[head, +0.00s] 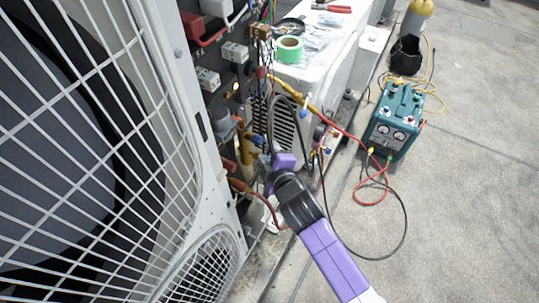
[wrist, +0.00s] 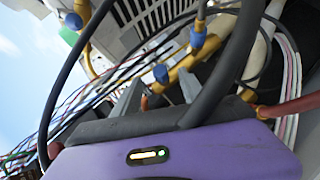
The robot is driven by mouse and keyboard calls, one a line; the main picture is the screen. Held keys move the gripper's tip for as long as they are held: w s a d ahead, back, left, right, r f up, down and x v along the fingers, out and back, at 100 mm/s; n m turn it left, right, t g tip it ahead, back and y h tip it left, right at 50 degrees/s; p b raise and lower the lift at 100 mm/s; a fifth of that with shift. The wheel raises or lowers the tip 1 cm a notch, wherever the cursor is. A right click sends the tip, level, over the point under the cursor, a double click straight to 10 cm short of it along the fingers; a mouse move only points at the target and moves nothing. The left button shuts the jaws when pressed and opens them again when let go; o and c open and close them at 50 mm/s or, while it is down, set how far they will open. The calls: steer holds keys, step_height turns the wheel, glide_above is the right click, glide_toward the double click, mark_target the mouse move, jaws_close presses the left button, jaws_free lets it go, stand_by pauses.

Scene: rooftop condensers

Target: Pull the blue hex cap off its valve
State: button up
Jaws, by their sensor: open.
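Several blue caps show on yellow-brown valves and pipes in the wrist view. One blue hex cap (wrist: 161,73) appears between and just beyond the tips of my gripper (wrist: 160,88), whose two grey fingers stand apart with nothing between them. Another blue cap (wrist: 197,36) sits up and to the right, and a third blue cap (wrist: 73,21) is at upper left. In the head view, my gripper (head: 268,157) is inside the open side of the condenser, close to a blue cap (head: 257,139) by the brass pipes. I cannot tell whether the fingers touch the cap.
A black hose (wrist: 228,70) crosses close by the right finger, and a red hose (wrist: 290,106) lies at right. In the head view, a large fan grille (head: 85,130) stands at left. A teal recovery machine (head: 394,122) with hoses stands on the open floor at right.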

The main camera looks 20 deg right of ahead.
mark_target(261, 143)
steer(key=shift+x, duration=2.15)
jaws_close()
